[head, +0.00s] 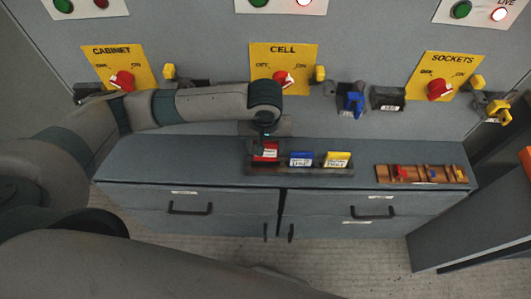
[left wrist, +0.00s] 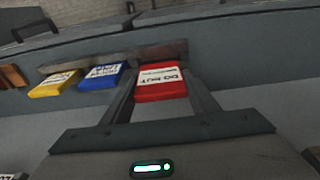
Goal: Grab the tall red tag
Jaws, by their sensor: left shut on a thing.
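The tall red tag (head: 265,151) stands at the left end of a dark rack on the grey cabinet top, beside a blue tag (head: 301,159) and a yellow tag (head: 337,159). My left gripper (head: 265,143) comes down over the red tag and covers part of it. In the left wrist view the red tag (left wrist: 160,84), with a white "DO NOT" label, sits between the two fingers of my left gripper (left wrist: 160,95), which is shut on it. The blue tag (left wrist: 103,76) and yellow tag (left wrist: 55,84) stand clear of the fingers. My right gripper is not in view.
A wooden rack (head: 387,178) with small red, blue and yellow pieces lies at the right of the cabinet top. Yellow CABINET, CELL and SOCKETS panels with red switches (head: 438,90) are on the wall behind. A padlock-like blue piece (head: 353,102) hangs there.

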